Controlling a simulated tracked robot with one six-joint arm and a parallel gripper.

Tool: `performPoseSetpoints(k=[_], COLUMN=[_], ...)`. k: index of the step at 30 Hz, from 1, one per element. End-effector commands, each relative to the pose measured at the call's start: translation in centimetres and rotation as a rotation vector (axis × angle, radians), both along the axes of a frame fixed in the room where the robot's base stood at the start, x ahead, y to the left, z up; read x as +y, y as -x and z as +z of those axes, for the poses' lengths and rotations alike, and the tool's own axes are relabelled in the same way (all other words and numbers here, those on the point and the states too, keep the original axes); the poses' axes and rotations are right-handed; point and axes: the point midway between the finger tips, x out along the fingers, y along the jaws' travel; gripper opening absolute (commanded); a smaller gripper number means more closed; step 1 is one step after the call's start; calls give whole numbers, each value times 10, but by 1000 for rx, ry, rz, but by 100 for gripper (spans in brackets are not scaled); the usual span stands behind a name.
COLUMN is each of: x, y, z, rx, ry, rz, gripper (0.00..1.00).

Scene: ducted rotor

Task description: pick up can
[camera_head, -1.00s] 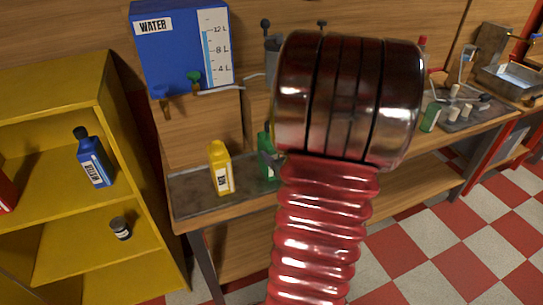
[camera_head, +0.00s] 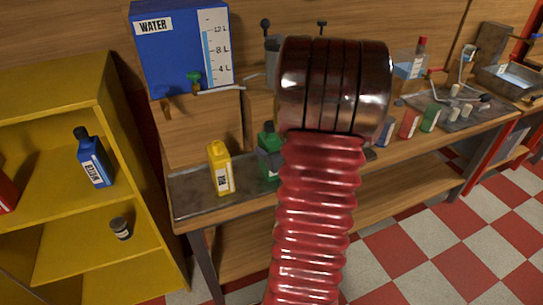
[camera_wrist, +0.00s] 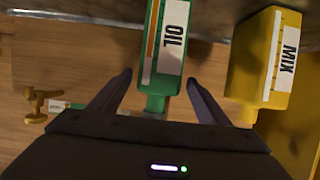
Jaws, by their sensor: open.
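A green can labelled OIL stands upright on the bench in the head view (camera_head: 267,139), partly hidden by my arm and a dark part of my gripper. In the wrist view the green can (camera_wrist: 155,85) appears upside down. My gripper (camera_wrist: 158,78) is open, with one finger on each side of the can's lower-shown neck end. There are visible gaps, and I cannot tell how deep the can sits between the fingers. A yellow can labelled MIX (camera_head: 220,168) stands to the left in the head view; it is to the right in the wrist view (camera_wrist: 265,70).
A blue WATER tank (camera_head: 180,60) with taps is on the wall above the bench. A yellow shelf (camera_head: 120,190) at left holds a blue WATER bottle (camera_head: 93,158) and a small dark jar (camera_head: 120,228). Red and green containers (camera_head: 410,123) stand farther right on the bench.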

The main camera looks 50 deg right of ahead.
Motion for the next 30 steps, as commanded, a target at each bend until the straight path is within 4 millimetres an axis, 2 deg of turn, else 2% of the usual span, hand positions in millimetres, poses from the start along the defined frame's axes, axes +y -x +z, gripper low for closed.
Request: performPoseSetpoints(k=[12, 30], x=[-22, -22], y=[-31, -32], z=[-16, -16], rx=[1, 1], ry=[-2, -1], rz=[0, -1], gripper=[70, 68])
